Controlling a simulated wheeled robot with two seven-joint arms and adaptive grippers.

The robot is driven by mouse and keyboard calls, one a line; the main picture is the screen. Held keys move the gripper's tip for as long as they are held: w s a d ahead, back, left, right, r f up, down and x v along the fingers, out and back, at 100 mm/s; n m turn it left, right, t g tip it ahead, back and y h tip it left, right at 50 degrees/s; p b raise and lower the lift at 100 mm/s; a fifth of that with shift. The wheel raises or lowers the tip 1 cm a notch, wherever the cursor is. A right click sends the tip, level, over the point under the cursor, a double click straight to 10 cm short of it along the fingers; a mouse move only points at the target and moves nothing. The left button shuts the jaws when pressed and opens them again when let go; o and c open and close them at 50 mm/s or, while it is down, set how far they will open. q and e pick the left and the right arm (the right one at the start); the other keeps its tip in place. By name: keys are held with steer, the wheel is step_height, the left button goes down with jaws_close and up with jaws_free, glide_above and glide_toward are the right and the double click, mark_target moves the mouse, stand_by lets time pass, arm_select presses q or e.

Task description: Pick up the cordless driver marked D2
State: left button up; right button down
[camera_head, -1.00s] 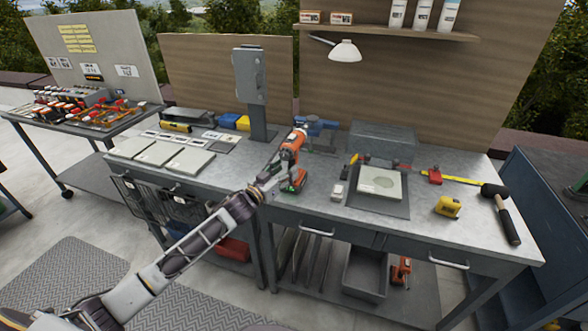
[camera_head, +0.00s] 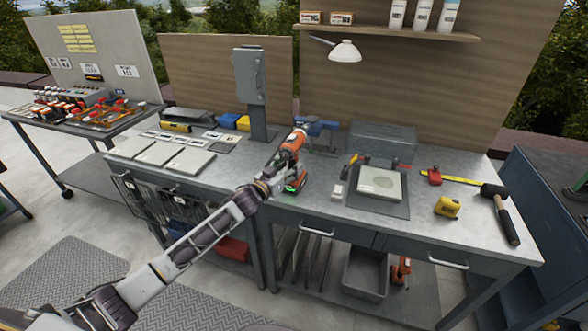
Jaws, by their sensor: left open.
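An orange and black cordless driver (camera_head: 293,142) stands upright on the workbench, on its battery base. Its marking is too small to read. My left gripper (camera_head: 272,172) reaches in from the lower left and is open at the driver's near left side, by its handle. The gripper overlaps the driver in the picture, and I cannot tell whether they touch. A second orange tool (camera_head: 400,270) lies on the shelf under the bench; its marking cannot be read either. My right gripper is not in view.
On the bench, a blue vise (camera_head: 322,130) stands behind the driver. A grey post with a box (camera_head: 250,78) rises behind left. Flat grey panels (camera_head: 190,160) lie left.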

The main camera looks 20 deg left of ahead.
arm_select(q)
steer(key=shift+x, duration=1.25)
steer(key=shift+c, duration=0.2)
jaws_close()
steer(key=shift+r, duration=0.25)
